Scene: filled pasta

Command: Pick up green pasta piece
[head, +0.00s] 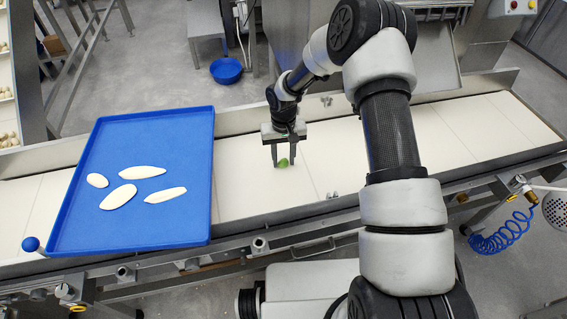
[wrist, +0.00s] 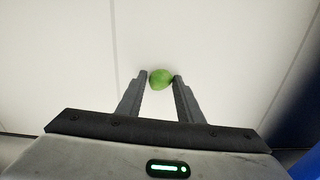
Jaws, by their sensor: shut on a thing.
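The green pasta piece (head: 283,163) is a small rounded lump at the white conveyor belt, to the right of the blue tray. My gripper (head: 283,160) points down over the belt and its two fingers are shut on the piece. In the wrist view the green piece (wrist: 161,79) sits between the fingertips of my gripper (wrist: 161,80), with a finger on each side. I cannot tell whether the piece still touches the belt.
A blue tray (head: 200,215) holding several flat pale pasta pieces (head: 119,196) lies across the belt at the left. The white belt (head: 470,130) is bare to the right. Metal rails edge the belt. A blue bowl (head: 226,70) is on the floor behind.

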